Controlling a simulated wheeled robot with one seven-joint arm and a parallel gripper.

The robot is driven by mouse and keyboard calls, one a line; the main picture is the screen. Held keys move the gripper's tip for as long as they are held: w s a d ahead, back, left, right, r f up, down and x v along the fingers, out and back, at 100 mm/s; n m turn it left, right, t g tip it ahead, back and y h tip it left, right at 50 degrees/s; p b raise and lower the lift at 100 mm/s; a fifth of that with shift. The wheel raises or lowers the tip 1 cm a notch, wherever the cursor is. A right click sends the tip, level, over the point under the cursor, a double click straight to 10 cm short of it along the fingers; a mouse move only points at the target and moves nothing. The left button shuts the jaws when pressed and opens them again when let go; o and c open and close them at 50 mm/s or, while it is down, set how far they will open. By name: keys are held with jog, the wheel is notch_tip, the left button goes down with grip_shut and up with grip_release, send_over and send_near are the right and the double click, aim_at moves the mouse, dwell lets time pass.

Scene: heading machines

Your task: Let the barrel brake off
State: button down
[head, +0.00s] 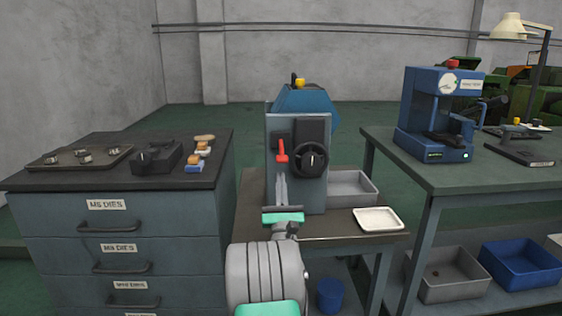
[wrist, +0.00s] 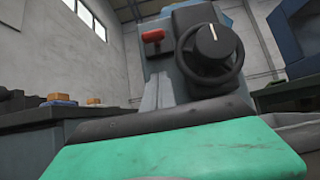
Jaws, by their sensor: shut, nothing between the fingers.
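The barrel brake appears to be the red lever (head: 281,151) on the front of the grey and blue machine (head: 312,190), left of a black handwheel (head: 311,160). In the head view the lever hangs with its wider end low. The lever (wrist: 153,36) and the handwheel (wrist: 209,53) also show in the wrist view. My gripper (head: 281,178) is shut and empty, its fingers pointing up just below the lever in the head view. In the wrist view my fingers (wrist: 157,92) are below the lever, with a visible gap. I cannot tell their distance from the machine.
A drawer cabinet (head: 100,224) with dies stands left. A grey bin (head: 350,188) and a white tray (head: 378,219) are on the machine's bench, right of it. A table (head: 440,180) with a blue press (head: 437,112) stands further right. The space above the cabinet is clear.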

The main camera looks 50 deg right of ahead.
aim_at(281, 150)
jog(key=r, duration=0.2)
jog(key=s+a+r, duration=0.1)
jog(key=shift+a+r+p, duration=0.1)
jog(key=shift+r+p, duration=0.25)
jog(key=shift+r, duration=0.1)
